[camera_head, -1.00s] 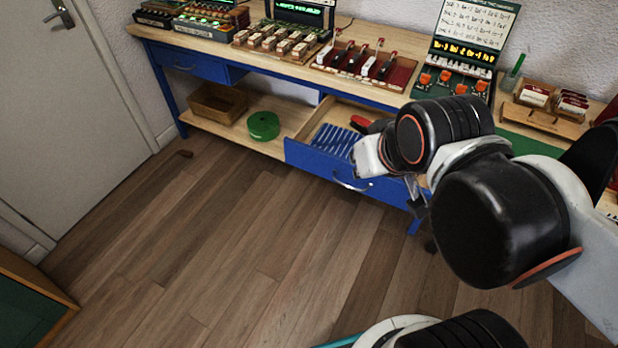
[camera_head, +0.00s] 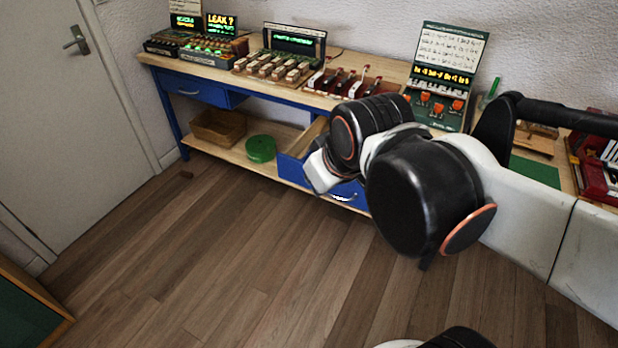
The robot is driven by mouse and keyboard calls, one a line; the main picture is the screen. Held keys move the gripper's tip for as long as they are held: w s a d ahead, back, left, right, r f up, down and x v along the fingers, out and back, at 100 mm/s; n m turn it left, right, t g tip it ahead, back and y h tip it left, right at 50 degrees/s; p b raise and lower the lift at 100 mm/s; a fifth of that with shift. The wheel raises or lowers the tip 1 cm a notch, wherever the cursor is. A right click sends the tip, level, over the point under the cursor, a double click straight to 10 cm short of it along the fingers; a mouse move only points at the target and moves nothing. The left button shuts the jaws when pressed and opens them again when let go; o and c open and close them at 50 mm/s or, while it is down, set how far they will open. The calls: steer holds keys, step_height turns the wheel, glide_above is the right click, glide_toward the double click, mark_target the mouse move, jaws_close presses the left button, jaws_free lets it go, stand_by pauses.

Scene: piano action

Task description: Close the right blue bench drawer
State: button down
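The right blue bench drawer (camera_head: 292,168) stands pulled out below the bench top. Its front, with a pale metal handle (camera_head: 343,197), faces the floor area. Part of its wooden inside shows at its left; my arm hides most of the rest, including its contents. My arm reaches in from the right, and its white and black wrist links lie across the drawer in the picture. My gripper's fingers are hidden behind the arm, so I cannot tell their opening or whether they touch the drawer.
The left blue drawer (camera_head: 188,90) looks shut. The bench (camera_head: 330,99) carries several display boxes and key models. A wooden tray (camera_head: 218,128) and green roll (camera_head: 261,148) sit on the lower shelf.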

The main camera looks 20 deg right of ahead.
steer(key=w+d+f+n+g+h+p, duration=0.1)
steer(key=w+d+f+n, duration=0.1)
steer(key=w+n, duration=0.55)
steer(key=w+d+f+n+g, duration=0.1)
steer(key=w+d+f+n, duration=0.2)
steer(key=w, duration=0.8)
steer(key=w+d+f+n+g+b, duration=0.1)
steer(key=w+d+f+n, duration=0.2)
steer(key=f, duration=0.7)
steer(key=w+d+f+n+g+b, duration=0.1)
steer(key=w+f+n, duration=0.4)
steer(key=f, duration=0.5)
steer(key=w+d+f+n+h+b, duration=0.1)
steer(key=w+d+f+n+b, duration=0.1)
steer(key=w+d+f+n, duration=0.2)
steer(key=shift+w+d+f+n+g, duration=0.4)
steer(key=shift+w+f, duration=1.5)
steer(key=shift+f, duration=1.05)
